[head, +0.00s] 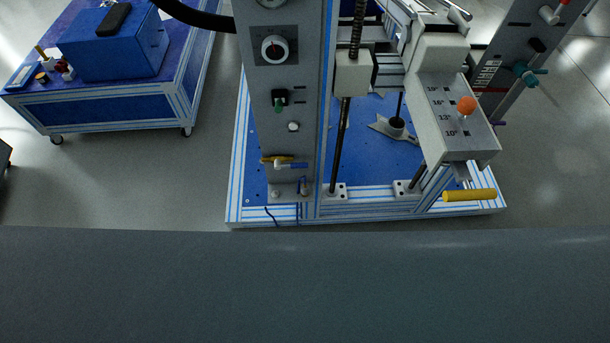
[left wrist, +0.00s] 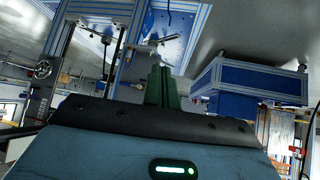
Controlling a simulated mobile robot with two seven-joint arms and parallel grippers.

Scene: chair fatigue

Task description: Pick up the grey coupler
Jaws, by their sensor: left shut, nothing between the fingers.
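I cannot pick out the grey coupler for certain in either view. In the head view, a grey plate-like part (head: 378,123) with a dark round piece on it lies on the blue base (head: 360,160) of the test machine; I cannot tell if it is the coupler. My left gripper (left wrist: 162,72) shows in the left wrist view, with its green fingers closed together and nothing between them. It is apart from the machine and touches nothing that I can see. Neither gripper shows in the head view.
The machine's grey control column (head: 285,130) carries knobs and valves. A grey tilted head (head: 450,120) with an orange knob (head: 466,104) and a yellow handle (head: 470,195) stand at its right. A wheeled blue cart (head: 115,98) bears a blue box (head: 110,45). Grey floor is free between cart and machine.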

